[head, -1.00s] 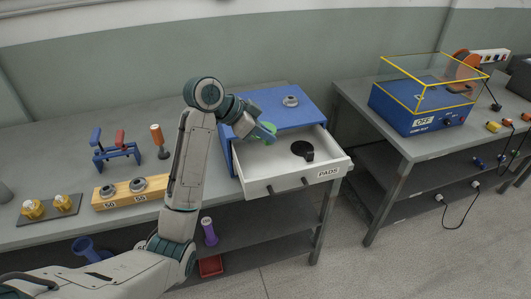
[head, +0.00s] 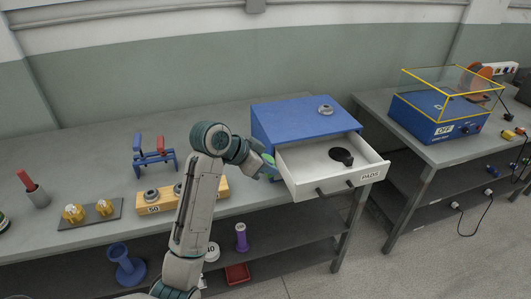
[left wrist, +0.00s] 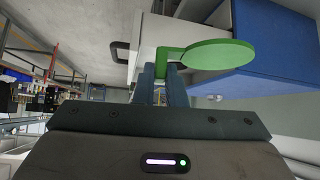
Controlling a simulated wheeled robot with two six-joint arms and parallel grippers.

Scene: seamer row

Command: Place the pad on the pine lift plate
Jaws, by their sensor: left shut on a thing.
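My left gripper (head: 262,166) is shut on a green pad (head: 268,158) at the left side of the open drawer (head: 294,184). In the left wrist view the fingers (left wrist: 165,75) grip the narrow handle of the green pad (left wrist: 220,54), and its round flat disc sticks out to the right. In the head view the pad is partly hidden by my gripper. A black pad (head: 341,156) lies in the drawer, which is labelled PADS. I cannot make out a pine lift plate in either view. My right gripper is not in view.
The drawer belongs to a blue cabinet (head: 284,119) with a metal ring (head: 325,110) on top. Left of it stand a wooden block (head: 148,208) with rings, a red and blue rack (head: 154,156) and a dark tray (head: 88,219). A blue machine (head: 414,120) stands on the right bench.

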